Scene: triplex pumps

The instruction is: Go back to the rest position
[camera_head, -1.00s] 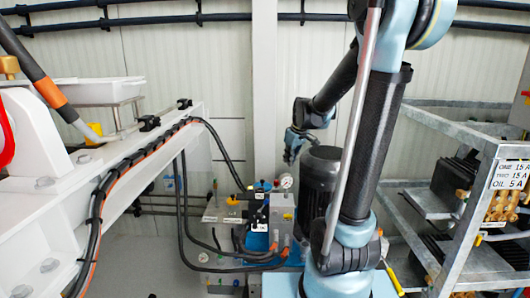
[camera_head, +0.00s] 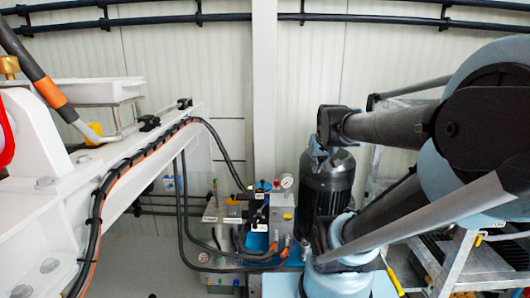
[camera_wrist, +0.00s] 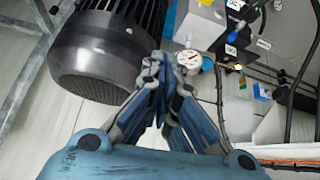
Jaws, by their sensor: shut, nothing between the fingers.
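My gripper (camera_head: 318,160) shows small and partly hidden at the end of my arm in the head view, pointing down in front of the upper part of a dark ribbed motor (camera_head: 328,190). In the wrist view my gripper (camera_wrist: 167,75) has its blue fingers together with nothing held. There, the motor (camera_wrist: 100,60) lies at the upper left. A round white pressure gauge (camera_wrist: 189,60) appears just beside the fingertips; I cannot tell how far beyond them it is. The gauge (camera_head: 286,181) also shows left of the motor in the head view.
A valve block (camera_head: 282,208) with hoses stands left of the motor. A white beam (camera_head: 150,150) with cables fills the left side. A grey metal rack (camera_head: 465,255) stands right, largely behind my arm. Black pipes (camera_head: 400,20) run along the back wall.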

